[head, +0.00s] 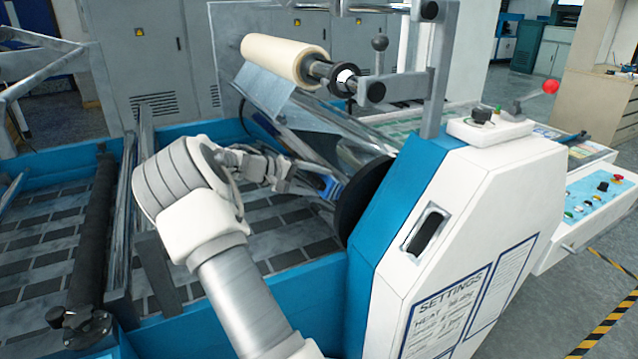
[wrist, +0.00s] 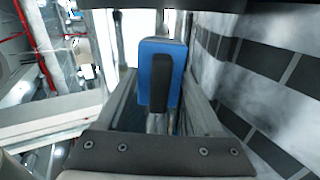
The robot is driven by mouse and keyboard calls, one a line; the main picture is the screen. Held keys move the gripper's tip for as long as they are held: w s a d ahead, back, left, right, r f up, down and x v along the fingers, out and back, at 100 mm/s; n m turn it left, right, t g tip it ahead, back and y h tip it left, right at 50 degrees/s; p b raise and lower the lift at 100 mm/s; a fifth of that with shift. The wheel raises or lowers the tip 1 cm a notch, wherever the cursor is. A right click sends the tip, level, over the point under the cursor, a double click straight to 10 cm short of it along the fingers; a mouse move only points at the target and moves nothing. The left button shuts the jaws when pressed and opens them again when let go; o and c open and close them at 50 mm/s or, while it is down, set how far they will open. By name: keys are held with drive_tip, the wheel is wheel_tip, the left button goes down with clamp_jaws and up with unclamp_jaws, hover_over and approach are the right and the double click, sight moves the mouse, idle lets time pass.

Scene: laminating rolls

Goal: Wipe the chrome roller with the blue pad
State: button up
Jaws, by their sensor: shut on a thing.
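The blue pad (wrist: 178,68) is upright in the wrist view, with a dark handle (wrist: 161,84) on its near face. My gripper (wrist: 160,96) is shut on the pad by this handle, one finger on each side. In the head view my gripper (head: 312,180) reaches into the machine, and a small part of the blue pad (head: 331,187) shows at its tip. The chrome roller (head: 345,134) appears as a shiny bar above and behind the pad, partly hidden by the machine's side. I cannot tell whether the pad touches it.
A cream film roll (head: 284,60) sits on a shaft above, with film hanging below it. A black disc (head: 362,200) and the white and blue side housing (head: 470,210) stand close right of my gripper. A dark roller (head: 95,230) is at the left.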

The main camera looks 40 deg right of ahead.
drive_tip(key=w+d+p, duration=0.2)
drive_tip(key=w+p, duration=0.1)
drive_tip(key=w, duration=0.4)
drive_tip(key=shift+w, duration=0.2)
idle(0.5)
drive_tip(key=shift+a, duration=0.15)
drive_tip(key=shift+p+v, duration=0.7)
drive_tip(key=shift+v, duration=2.25)
drive_tip(key=shift+w+a, duration=0.1)
drive_tip(key=shift+w, duration=0.05)
drive_tip(key=v, duration=0.2)
drive_tip(key=shift+a+r+p, duration=0.2)
drive_tip(key=shift+a+p, duration=0.1)
drive_tip(key=shift+p, duration=0.1)
